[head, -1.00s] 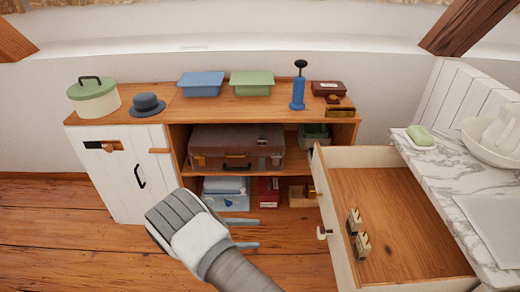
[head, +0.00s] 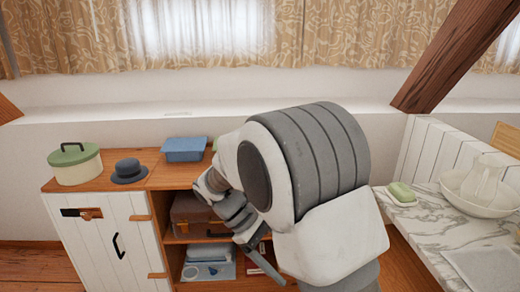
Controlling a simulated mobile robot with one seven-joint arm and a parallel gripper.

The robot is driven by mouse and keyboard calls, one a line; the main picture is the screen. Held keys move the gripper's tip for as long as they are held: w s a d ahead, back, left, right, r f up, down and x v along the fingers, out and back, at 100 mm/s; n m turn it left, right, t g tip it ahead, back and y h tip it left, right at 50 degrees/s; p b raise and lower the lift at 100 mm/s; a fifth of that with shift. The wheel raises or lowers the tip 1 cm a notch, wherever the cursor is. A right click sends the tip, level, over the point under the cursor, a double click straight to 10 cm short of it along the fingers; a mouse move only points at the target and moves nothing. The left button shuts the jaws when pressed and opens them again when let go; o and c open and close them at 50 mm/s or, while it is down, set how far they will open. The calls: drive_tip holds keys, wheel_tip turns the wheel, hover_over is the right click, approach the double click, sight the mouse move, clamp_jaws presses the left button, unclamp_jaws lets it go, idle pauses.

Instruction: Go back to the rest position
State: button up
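My arm is folded up large in front of the head camera and covers the middle of the view. My gripper (head: 258,260) points down in front of the open shelves of the low wooden cabinet (head: 162,178). It is partly hidden by my arm, and the gap between its fingers cannot be made out. I see nothing held in it.
A green lidded pot (head: 75,168), dark hat (head: 129,172) and blue tub (head: 185,150) stand on the cabinet. A suitcase (head: 190,212) sits on its shelf. A marble washstand (head: 430,222) with a bowl (head: 475,200) is at right. My arm hides the drawer area.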

drive_tip(key=s+d+r+m+t+y, duration=0.4)
drive_tip(key=s+d+r+m, duration=0.15)
drive_tip(key=s, duration=0.25)
drive_tip(key=s+d+r+m+t+y, duration=0.4)
drive_tip(key=s+r+m+t, duration=0.15)
drive_tip(key=s, duration=0.25)
wheel_tip(320, 180, up, 17)
drive_tip(key=g+p, duration=0.1)
drive_tip(key=p, duration=1.5)
drive_tip(key=shift+w+a+r, duration=0.2)
drive_tip(key=shift+w+a, duration=0.05)
drive_tip(key=shift+w, duration=0.05)
